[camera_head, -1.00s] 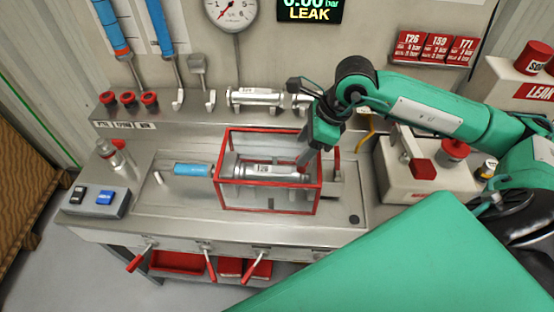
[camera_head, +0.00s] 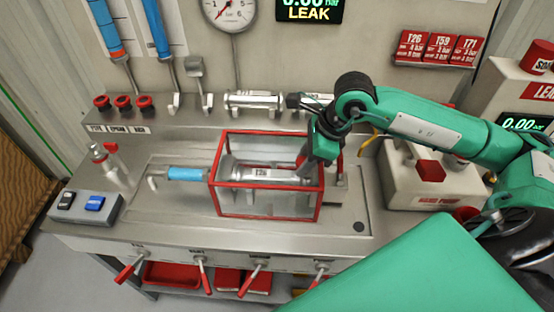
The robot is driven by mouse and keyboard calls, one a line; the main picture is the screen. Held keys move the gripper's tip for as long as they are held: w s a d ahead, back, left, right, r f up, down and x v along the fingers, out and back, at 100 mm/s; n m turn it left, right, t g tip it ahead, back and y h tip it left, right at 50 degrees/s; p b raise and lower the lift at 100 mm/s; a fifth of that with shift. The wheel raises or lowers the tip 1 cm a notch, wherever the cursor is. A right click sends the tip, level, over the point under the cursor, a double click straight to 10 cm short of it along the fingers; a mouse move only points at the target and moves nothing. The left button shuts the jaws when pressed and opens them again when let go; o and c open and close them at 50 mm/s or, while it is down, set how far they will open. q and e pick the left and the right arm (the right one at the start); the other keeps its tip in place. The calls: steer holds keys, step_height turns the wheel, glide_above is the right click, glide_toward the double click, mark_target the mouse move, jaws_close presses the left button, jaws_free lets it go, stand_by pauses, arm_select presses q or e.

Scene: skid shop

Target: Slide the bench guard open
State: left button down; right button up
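The bench guard (camera_head: 268,214) is a clear box with a red frame on the steel bench. It stands around a metal cylinder (camera_head: 262,174) with a white label. My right gripper (camera_head: 308,168) points down at the guard's right end, at or just behind the upper right part of the red frame. Its fingertips are small and partly hidden, so I cannot tell whether they are open, shut or touching the frame. My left gripper is not in view.
A blue-handled fitting (camera_head: 186,174) lies left of the guard. A switch box (camera_head: 88,206) and a small valve (camera_head: 106,160) stand at the bench's left. A hand pump box (camera_head: 405,190) is on the right. Red-handled levers (camera_head: 253,278) line the front edge.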

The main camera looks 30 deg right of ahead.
mark_target(251, 169)
steer(key=shift+w+a, duration=0.4)
steer(key=shift+a, duration=0.25)
steer(key=shift+w+a+b, duration=0.3)
steer(key=shift+w+a, duration=0.25)
steer(key=shift+a, duration=0.25)
steer(key=shift+w+a+b, duration=0.2)
steer(key=shift+w+a, duration=0.25)
steer(key=shift+a, duration=0.3)
steer(key=shift+w+a+b, duration=0.15)
steer(key=shift+w+a, duration=0.3)
steer(key=shift+a, duration=0.4)
steer(key=shift+w+a+b, duration=0.25)
steer(key=shift+w+a, duration=0.25)
steer(key=shift+a, duration=0.25)
steer(key=shift+w+a+b, duration=0.2)
steer(key=shift+w+a, duration=0.25)
steer(key=shift+a, duration=0.25)
